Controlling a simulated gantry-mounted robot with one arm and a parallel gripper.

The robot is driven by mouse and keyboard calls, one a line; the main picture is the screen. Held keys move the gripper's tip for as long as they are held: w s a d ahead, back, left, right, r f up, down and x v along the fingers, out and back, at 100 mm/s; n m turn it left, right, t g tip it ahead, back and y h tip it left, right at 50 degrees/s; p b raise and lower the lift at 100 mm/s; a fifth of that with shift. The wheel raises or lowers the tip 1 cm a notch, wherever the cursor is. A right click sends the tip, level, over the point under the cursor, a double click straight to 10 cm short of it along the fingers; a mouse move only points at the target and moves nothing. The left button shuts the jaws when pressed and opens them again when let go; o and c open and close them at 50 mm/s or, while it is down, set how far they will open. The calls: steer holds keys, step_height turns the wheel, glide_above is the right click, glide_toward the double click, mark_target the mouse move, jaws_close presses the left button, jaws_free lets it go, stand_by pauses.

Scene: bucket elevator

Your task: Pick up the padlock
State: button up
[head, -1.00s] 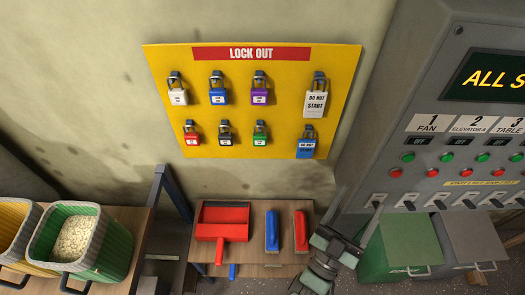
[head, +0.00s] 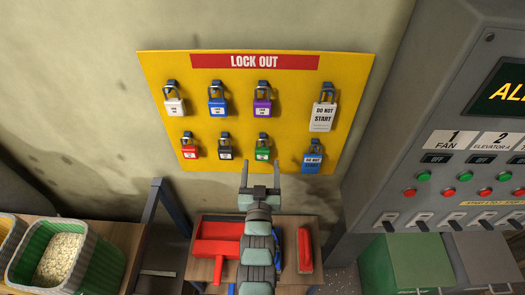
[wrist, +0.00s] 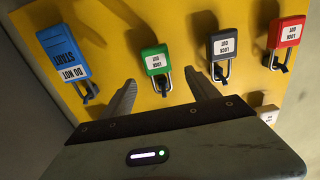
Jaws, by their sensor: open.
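Several padlocks hang on a yellow lock-out board (head: 345,75). The top row has a white padlock (head: 175,106), a blue one (head: 217,105), a purple one (head: 262,106) and one with a white DO NOT START tag (head: 322,117). The bottom row has a red padlock (head: 190,152), a black one (head: 226,153), a green one (head: 262,153) and a blue tagged one (head: 312,160). My gripper (head: 260,172) is open and empty, just below the green padlock. In the wrist view its fingers (wrist: 165,98) point toward the green padlock (wrist: 155,61), which lies between their directions, apart from them.
Below the board is a small table with a red dustpan (head: 215,232) and a red brush (head: 304,248). A grey control panel (head: 410,150) with switches stands on the right. A green bin of grain (head: 95,270) is at lower left.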

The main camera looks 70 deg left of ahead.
mark_target(262, 153)
steer(key=shift+p+x, duration=1)
steer(key=shift+x, duration=1.75)
steer(key=shift+d, duration=0.2)
jaws_close()
